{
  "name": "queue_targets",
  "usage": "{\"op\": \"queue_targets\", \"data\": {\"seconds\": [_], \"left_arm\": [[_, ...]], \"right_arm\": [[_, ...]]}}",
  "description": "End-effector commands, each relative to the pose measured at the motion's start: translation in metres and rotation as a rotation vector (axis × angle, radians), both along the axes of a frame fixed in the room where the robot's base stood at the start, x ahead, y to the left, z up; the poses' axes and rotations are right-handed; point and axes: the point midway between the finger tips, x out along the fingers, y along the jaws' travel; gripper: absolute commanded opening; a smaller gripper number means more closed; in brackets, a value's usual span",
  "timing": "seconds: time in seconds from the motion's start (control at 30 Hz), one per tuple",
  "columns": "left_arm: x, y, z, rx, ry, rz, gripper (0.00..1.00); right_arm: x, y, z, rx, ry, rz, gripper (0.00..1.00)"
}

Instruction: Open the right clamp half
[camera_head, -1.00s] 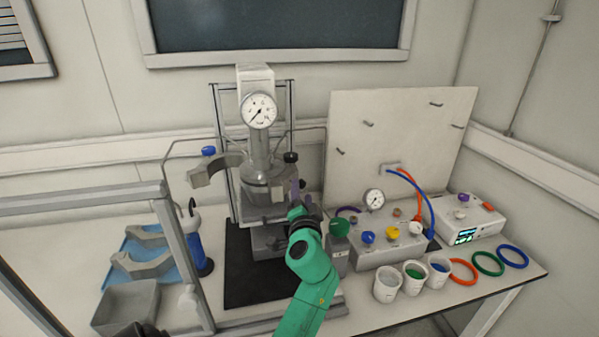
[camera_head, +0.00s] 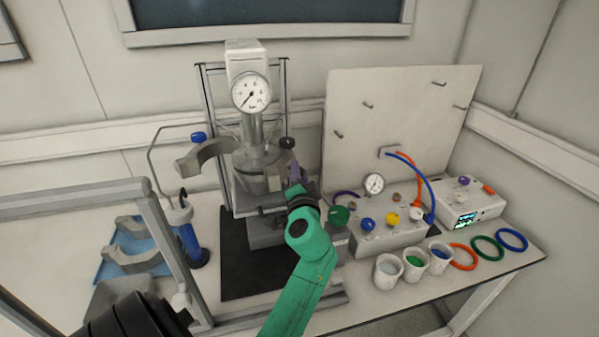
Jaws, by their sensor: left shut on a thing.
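The steel reactor vessel (camera_head: 251,161) stands upright in its frame, with a round pressure gauge (camera_head: 250,92) above it. The left clamp half (camera_head: 208,155) is a grey curved piece swung out to the left, apart from the vessel. The right clamp half (camera_head: 276,157) is at the vessel's right side and is partly hidden.
A valve box (camera_head: 388,237) with coloured knobs stands right of the vessel, before an upright white board (camera_head: 395,130). Several cups and coloured rings lie at the front right. A blue tray (camera_head: 112,264) with grey curved parts and a blue-bodied bottle (camera_head: 190,243) are left.

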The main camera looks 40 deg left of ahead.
Motion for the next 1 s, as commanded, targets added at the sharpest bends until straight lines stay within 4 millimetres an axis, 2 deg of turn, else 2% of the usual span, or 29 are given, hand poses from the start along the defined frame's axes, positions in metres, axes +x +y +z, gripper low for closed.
{"op": "queue_targets", "data": {"seconds": [0.33,1.0], "left_arm": [[-0.0001,0.0008,0.0037,0.006,-0.006,0.001,0.00],[-0.0002,0.0010,0.0057,0.008,-0.009,0.000,0.00]], "right_arm": [[0.0027,0.0096,-0.0002,0.013,-0.004,-0.001,0.50],[0.0040,0.0047,0.0005,0.006,-0.007,0.002,0.50]]}}
